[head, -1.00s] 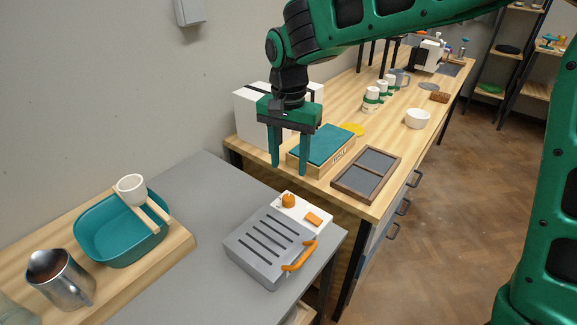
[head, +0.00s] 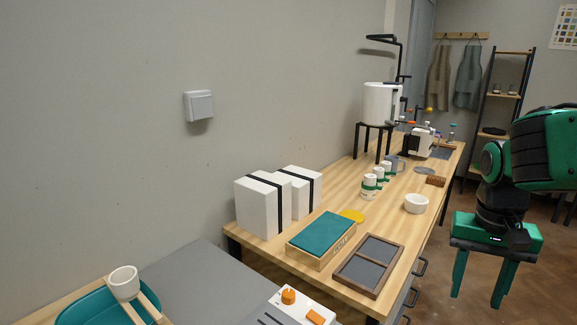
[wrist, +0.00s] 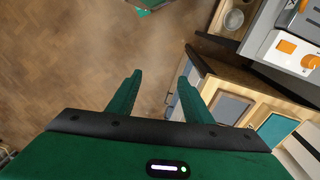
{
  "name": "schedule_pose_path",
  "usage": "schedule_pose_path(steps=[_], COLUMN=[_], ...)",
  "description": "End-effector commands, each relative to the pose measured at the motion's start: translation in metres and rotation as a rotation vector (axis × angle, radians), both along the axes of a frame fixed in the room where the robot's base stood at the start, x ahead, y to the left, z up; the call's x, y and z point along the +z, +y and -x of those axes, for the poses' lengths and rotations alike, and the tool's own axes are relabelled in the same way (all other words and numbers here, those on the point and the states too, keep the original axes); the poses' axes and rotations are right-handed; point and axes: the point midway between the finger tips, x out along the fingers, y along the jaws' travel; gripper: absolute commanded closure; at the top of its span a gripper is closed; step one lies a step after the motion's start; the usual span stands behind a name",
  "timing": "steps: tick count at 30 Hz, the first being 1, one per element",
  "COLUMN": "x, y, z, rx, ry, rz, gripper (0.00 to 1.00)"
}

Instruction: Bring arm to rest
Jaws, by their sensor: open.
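My green gripper (head: 474,298) is at the right of the head view, over the floor beside the wooden bench. Its two fingers point down and stand well apart, with nothing between them. In the wrist view my gripper (wrist: 160,82) shows both fingers open over the brown floor (wrist: 90,50). My green arm is folded in at the right edge of the head view.
The wooden bench (head: 345,205) holds a teal-topped box (head: 322,232), a dark divided tray (head: 368,264), a white bowl (head: 416,204) and white boxes (head: 262,205). Drawer handles (head: 420,267) jut from its front. A grey table (head: 215,285) stands nearer. Floor right of the bench is open.

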Motion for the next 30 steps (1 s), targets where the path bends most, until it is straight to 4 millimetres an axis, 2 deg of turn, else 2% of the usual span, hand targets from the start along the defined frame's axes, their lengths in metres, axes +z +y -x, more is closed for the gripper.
schedule_pose_path(steps=[1,3,6,10,16,28,30], x=[-0.003,-0.009,-0.019,-0.028,-0.032,-0.032,-0.036], y=[-0.017,-0.034,-0.047,-0.053,-0.054,-0.054,-0.054], z=[0.025,0.055,0.09,0.118,0.129,0.128,0.117], rx=[-0.019,-0.027,-0.032,-0.032,-0.029,-0.029,-0.029], ry=[-0.002,0.0,-0.001,-0.003,-0.004,-0.003,0.009], rz=[-0.01,-0.026,-0.05,-0.073,-0.083,-0.083,-0.082], gripper=[0.54,0.54,0.54,0.54,0.54,0.54,0.54])
